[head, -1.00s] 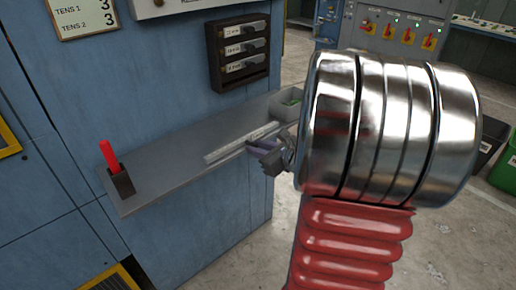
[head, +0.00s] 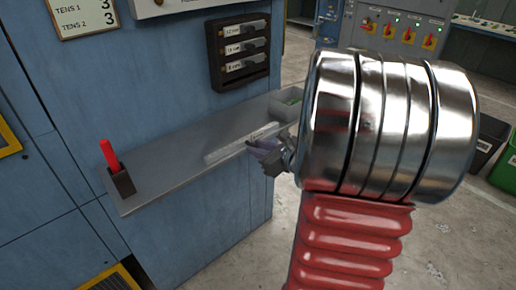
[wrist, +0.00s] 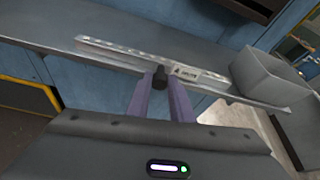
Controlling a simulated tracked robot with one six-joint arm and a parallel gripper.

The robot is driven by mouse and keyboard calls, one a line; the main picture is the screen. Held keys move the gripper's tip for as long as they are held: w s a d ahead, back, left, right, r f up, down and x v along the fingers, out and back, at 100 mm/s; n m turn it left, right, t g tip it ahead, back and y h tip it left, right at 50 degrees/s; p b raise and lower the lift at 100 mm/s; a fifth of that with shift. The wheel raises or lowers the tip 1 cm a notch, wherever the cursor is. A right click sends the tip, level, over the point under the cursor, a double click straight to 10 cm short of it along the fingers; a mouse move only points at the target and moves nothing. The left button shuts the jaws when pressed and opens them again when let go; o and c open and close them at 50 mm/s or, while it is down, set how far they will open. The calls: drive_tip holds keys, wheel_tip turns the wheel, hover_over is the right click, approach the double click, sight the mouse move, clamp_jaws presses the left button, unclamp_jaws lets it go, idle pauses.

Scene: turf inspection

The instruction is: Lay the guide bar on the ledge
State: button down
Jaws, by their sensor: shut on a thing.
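The guide bar (head: 236,145) is a long pale metal bar with a label and a black knob; it also shows in the wrist view (wrist: 115,52). It lies along the front part of the grey ledge (head: 165,160), roughly in line with its edge. My gripper (head: 260,149) is at the bar's front side. In the wrist view my purple fingers (wrist: 161,82) are shut on the bar's black knob. The bar is on the ledge or just above it; I cannot tell which.
A red-handled tool in a dark holder (head: 122,182) stands at the ledge's left end. A grey open bin (wrist: 265,75) stands at the right end, close to the bar. A dark label rack (head: 241,52) hangs on the blue wall above. The left-middle ledge is clear.

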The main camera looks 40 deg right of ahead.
drive_tip(key=c, duration=1.5)
unclamp_jaws()
drive_tip(key=shift+s, duration=0.1)
drive_tip(key=v, duration=1.3)
drive_tip(key=shift+s+r, duration=0.15)
drive_tip(key=shift+s, duration=0.2)
